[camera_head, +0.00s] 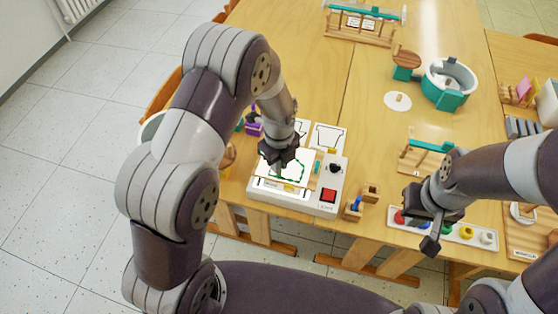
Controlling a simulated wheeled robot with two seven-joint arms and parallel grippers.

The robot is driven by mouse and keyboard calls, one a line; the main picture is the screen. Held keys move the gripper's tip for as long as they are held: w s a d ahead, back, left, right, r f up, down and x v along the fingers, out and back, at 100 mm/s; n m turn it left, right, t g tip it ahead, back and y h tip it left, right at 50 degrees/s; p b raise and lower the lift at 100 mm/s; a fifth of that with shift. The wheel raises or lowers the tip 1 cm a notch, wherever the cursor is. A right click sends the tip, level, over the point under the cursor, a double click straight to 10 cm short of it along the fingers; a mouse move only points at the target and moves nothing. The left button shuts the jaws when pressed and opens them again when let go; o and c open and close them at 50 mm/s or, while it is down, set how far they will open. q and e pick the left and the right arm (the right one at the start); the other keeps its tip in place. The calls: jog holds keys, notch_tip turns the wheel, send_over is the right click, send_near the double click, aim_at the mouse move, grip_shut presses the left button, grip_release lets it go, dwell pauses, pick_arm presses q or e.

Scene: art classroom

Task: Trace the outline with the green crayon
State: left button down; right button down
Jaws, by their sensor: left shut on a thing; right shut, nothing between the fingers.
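My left gripper (279,160) is shut over the white drawing board (262,189), fingers pointing down. The green crayon in it is mostly hidden by the fingers and is too small to make out clearly. A dark green line (302,170) shows on the white sheet, to the right of and below the fingers. The arm and gripper hide the left and upper parts of the outline. I cannot tell whether the crayon tip touches the sheet. My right gripper (432,222) is shut and empty over the left part of the white tray of coloured pieces (476,241).
Cards with drawn outlines (328,136) lie behind. A teal and white round container (449,82) stands farther back. The table centre is mostly clear.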

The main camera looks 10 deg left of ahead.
dwell(0.4)
pick_arm(q)
notch_tip(320, 180, up, 4)
jog(key=p, duration=0.4)
jog(key=shift+r, duration=0.1)
jog(key=shift+d+f, duration=0.1)
jog(key=shift+f, duration=0.1)
